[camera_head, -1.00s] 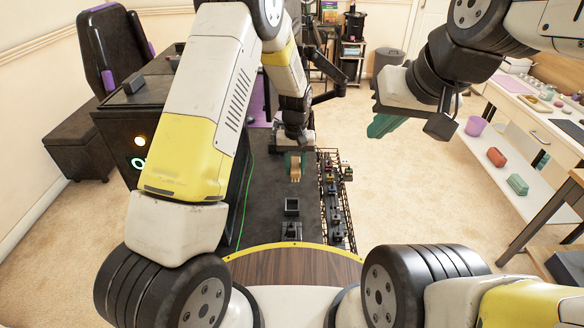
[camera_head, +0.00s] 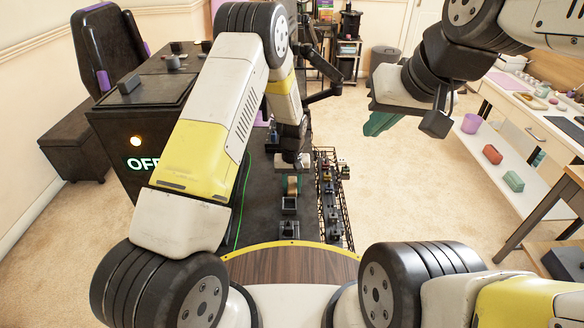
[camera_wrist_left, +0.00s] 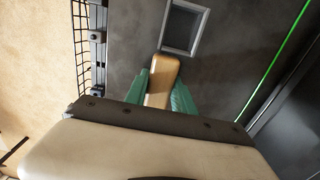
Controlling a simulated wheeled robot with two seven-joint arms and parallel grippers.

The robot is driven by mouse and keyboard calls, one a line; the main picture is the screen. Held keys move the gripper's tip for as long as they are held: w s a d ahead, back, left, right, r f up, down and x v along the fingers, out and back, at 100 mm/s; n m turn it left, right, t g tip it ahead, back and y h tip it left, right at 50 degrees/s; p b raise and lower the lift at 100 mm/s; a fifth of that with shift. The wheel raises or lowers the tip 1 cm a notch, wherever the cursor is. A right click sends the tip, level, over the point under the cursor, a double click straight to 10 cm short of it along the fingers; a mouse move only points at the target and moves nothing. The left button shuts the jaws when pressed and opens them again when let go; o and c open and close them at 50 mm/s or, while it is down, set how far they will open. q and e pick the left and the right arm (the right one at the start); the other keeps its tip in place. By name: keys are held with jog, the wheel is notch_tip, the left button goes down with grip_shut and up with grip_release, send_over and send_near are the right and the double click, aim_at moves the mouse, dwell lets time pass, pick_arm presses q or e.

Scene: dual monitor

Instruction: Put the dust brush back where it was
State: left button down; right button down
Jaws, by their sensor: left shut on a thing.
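The dust brush shows as a pale wooden block between the green fingers of my left gripper (camera_head: 292,182). In the left wrist view the brush (camera_wrist_left: 162,80) is pinched between both fingers (camera_wrist_left: 160,92). A small square, open-topped grey holder (camera_head: 289,204) is on the dark desk just in front of the brush. In the left wrist view the holder (camera_wrist_left: 204,29) lies just beyond the brush's far end. I cannot tell whether they touch. My right gripper (camera_head: 379,123) is in the air at the right, away from the brush; its finger gap cannot be made out.
A black rack with small items (camera_head: 331,190) runs close along the right of the desk. A black cabinet with an OFF display (camera_head: 120,130) stands at the left. Open carpet (camera_head: 420,195) is at the right.

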aim_at(292, 185)
pick_arm(q)
jog(key=c, duration=1.1)
grip_release()
jog(key=shift+o, duration=0.2)
notch_tip(292, 185, up, 12)
jog(key=shift+r, duration=0.1)
